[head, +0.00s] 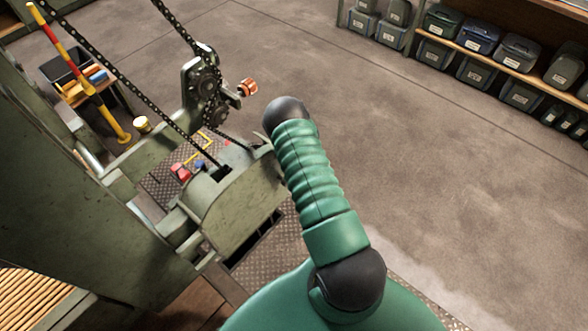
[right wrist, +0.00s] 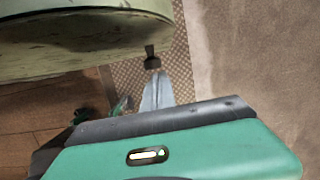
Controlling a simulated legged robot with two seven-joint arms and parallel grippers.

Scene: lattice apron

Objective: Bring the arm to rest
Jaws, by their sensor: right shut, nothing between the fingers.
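My green arm (head: 315,190) with a ribbed sleeve rises from the bottom of the head view and ends in a dark rounded joint beside the machine. No gripper shows in the head view. In the right wrist view my right gripper (right wrist: 157,77) is a pale, tapered pair of fingers, shut and empty, beyond the green wrist housing. A small dark piece (right wrist: 152,62) is right by the fingertips, under a rounded greenish body; whether they touch cannot be told. My left gripper is not in view.
A green machine (head: 235,205) with chains and an orange-ended crank (head: 247,87) stands left of the arm, close to it. A red-and-yellow lever (head: 85,75) is further left. Shelves with lidded bins (head: 480,37) line the back right. The concrete floor (head: 440,150) is clear.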

